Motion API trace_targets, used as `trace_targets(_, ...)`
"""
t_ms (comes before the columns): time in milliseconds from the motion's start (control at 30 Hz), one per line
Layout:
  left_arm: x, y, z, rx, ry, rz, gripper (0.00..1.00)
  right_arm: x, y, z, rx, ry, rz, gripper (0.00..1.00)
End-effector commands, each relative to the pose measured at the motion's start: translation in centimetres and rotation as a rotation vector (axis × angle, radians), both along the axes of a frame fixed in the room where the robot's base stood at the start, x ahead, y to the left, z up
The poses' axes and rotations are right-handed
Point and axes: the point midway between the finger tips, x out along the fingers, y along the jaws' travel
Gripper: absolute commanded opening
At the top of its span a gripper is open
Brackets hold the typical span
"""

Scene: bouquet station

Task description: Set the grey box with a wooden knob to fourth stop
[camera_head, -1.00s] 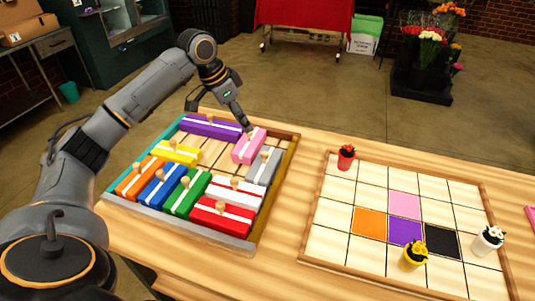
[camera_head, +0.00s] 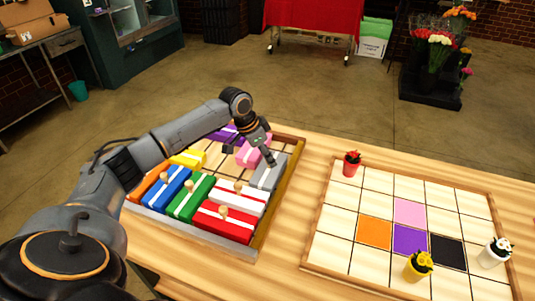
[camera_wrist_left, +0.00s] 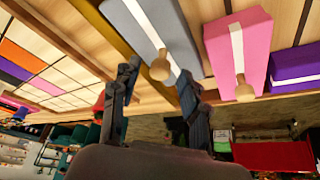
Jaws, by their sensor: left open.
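The grey box with a wooden knob (camera_head: 264,177) lies in the sliding-block tray (camera_head: 268,222), against its right wall, below the pink box. It carries a white stripe. In the left wrist view the grey box (camera_wrist_left: 180,22) and its round wooden knob (camera_wrist_left: 160,70) show clearly. My left gripper (camera_head: 250,157) is over the upper part of the grey box and beside the pink box. Its fingers are open, and in the wrist view the knob appears between the fingertips (camera_wrist_left: 158,76), with gaps on both sides. In the head view the gripper hides the knob. My right gripper is out of view.
The pink box (camera_head: 246,158) is close by on the left, with the purple box (camera_head: 222,136) beyond it. White (camera_head: 248,204), red (camera_head: 222,228), green and blue boxes fill the near side. A grid board (camera_head: 335,240) with small flower pots stands to the right.

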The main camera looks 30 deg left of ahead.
Motion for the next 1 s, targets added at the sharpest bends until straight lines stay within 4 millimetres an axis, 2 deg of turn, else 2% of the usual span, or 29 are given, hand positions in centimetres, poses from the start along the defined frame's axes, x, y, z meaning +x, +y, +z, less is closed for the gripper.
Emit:
trace_targets(367, 0.21, -0.12, -0.64, 0.001, 0.0, 0.0, 0.45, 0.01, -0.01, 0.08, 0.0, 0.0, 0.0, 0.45)
trace_targets(600, 0.21, -0.13, -0.61, 0.0, 0.0, 0.0, 0.0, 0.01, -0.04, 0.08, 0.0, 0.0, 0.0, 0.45)
trace_targets(867, 0.2, -0.13, -0.55, 0.0, 0.0, 0.0, 0.0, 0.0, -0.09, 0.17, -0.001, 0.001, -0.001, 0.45)
trace_targets(1000, 0.25, -0.14, -0.32, -0.001, -0.001, 0.001, 0.0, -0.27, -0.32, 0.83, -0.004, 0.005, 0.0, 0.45)
